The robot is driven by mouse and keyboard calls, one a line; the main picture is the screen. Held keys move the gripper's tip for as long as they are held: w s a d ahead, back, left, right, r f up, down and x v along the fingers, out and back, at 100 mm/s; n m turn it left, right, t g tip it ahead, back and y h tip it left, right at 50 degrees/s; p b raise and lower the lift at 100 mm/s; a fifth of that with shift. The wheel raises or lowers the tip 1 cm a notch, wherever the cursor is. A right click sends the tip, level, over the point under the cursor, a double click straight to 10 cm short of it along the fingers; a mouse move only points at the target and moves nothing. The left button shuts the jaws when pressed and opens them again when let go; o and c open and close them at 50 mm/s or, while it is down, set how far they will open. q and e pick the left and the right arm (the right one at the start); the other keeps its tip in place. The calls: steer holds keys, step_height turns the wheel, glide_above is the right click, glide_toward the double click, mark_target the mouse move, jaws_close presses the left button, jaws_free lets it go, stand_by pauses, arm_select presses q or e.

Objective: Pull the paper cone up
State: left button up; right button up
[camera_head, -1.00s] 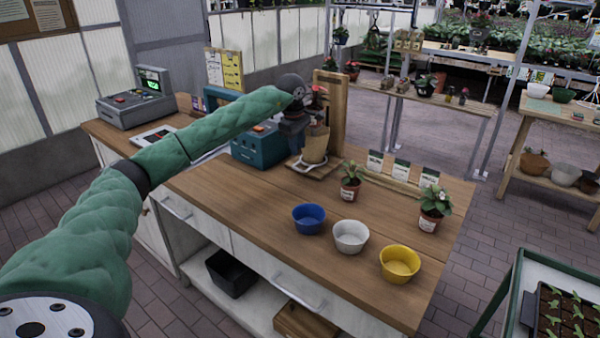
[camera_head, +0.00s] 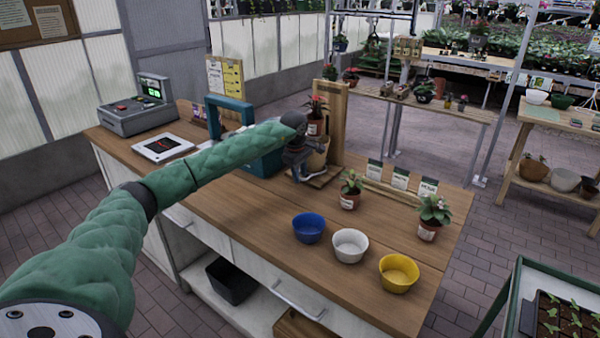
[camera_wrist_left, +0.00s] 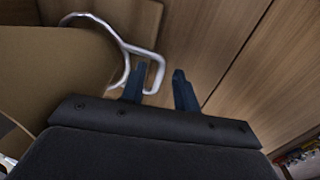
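The tan paper cone (camera_head: 319,155) stands at a wooden stand (camera_head: 337,112) on the bench, partly hidden behind my left gripper (camera_head: 300,177). A potted plant with red flowers (camera_head: 315,128) sits above the cone. In the left wrist view, the cone's tan side (camera_wrist_left: 55,75) fills the left. A pale wire loop (camera_wrist_left: 157,68) extends from beside the cone to my left gripper (camera_wrist_left: 160,75). The gripper's two dark fingers are apart, with the loop's end close to the left finger. Whether they touch cannot be told. My right gripper is not in view.
A teal toolbox (camera_head: 262,160) stands left of the cone. Blue (camera_head: 309,228), white (camera_head: 350,245) and yellow (camera_head: 398,273) bowls sit at the front right. Two potted plants (camera_head: 350,195) (camera_head: 430,225) stand behind them. The bench's front middle (camera_head: 250,210) is clear.

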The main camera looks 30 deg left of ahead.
arm_select(q)
steer(key=shift+c, duration=0.4)
